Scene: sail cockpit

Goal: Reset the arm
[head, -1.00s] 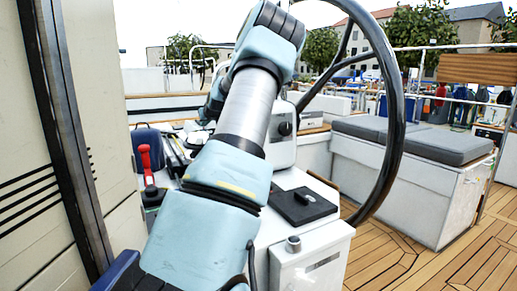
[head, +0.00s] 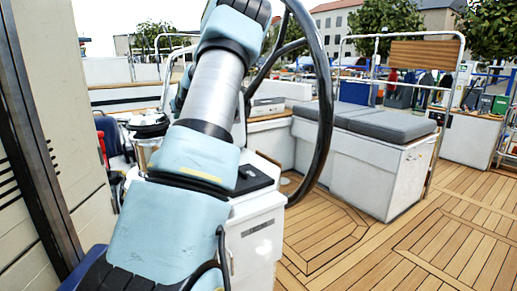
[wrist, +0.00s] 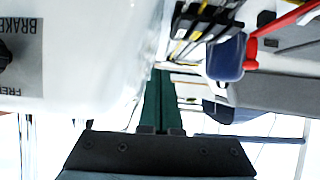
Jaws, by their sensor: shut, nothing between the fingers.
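My arm (head: 180,200) rises from the bottom of the head view, in front of the steering wheel and console. Its far end goes out of the top of the picture, and my gripper cannot be made out there. In the wrist view, my gripper (wrist: 160,90) shows as two dark green fingers close together, shut and empty. A white housing (wrist: 80,50) with BRAKE and FREE lettering is to the left of the fingers. A red handle (wrist: 252,50) and a dark blue object (wrist: 226,58) are at the upper right, apart from the fingers.
The black steering wheel (head: 324,100) stands just right of my arm, above a white console (head: 256,235). A tan panel wall (head: 85,190) is close on the left. A grey-cushioned white bench (head: 365,170) is beyond. Teak deck (head: 400,245) at the right is clear.

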